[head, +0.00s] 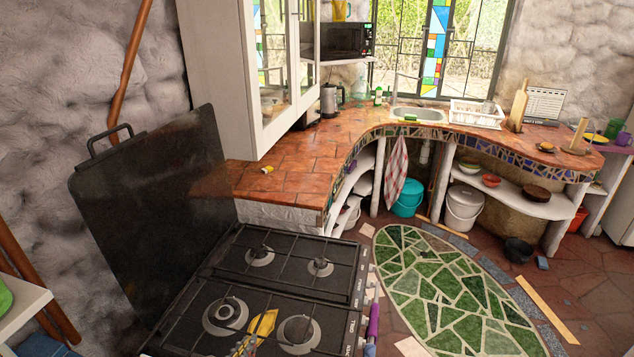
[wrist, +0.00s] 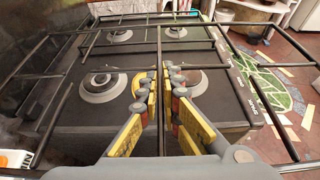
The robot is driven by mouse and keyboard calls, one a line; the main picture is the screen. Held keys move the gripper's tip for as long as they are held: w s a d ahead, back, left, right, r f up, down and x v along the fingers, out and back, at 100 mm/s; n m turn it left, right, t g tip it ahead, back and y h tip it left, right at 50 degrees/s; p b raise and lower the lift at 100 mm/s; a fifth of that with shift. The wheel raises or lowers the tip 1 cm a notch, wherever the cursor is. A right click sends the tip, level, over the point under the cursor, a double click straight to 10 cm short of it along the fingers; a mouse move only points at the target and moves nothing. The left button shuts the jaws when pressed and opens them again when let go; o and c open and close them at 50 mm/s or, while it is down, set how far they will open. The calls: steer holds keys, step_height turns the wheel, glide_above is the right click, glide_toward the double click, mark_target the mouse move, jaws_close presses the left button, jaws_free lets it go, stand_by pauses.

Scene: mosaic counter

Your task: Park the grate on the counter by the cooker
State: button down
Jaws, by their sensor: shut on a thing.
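The grate (wrist: 160,48) is a frame of thin black bars and fills much of the wrist view, over the cooker (wrist: 62,128). My gripper (wrist: 161,78), with yellow fingers, is shut on its middle bar. In the head view my gripper (head: 262,324) shows at the bottom edge, over the front burners of the black cooker (head: 357,312). The grate's bars reach past the cooker's edge in the wrist view; its exact height above the hob is hard to tell. The red-tiled counter (head: 290,160) lies behind the cooker and curves right.
A dark raised lid (head: 150,205) stands along the cooker's left side. A white cabinet (head: 225,75) hangs above the counter. A green mosaic (head: 440,285) covers floor at the right.

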mark_target(258, 324)
steer(key=a+f+n+y, duration=0.1)
steer(key=a+n+y, duration=0.2)
steer(key=a+y, duration=0.15)
steer(key=shift+n, duration=0.3)
steer(key=w+d, duration=0.3)
steer(key=w, duration=0.2)
steer(key=w+d, duration=0.2)
steer(key=shift+w+d+r, duration=0.1)
steer(key=shift+w+d, duration=0.15)
steer(key=shift+d, duration=0.05)
steer(key=w+d+r+m+h, duration=0.1)
steer(key=w+d+h, duration=0.1)
steer(key=d, duration=1)
steer(key=w+d+r+m+h, duration=0.1)
steer(key=w+d, duration=0.4)
steer(key=d, duration=0.8)
steer(key=w+d+r+m+h, duration=0.2)
steer(key=w+d+m+h, duration=0.1)
steer(key=d, duration=1)
steer(key=shift+w, duration=0.7)
steer(key=shift+r, duration=0.1)
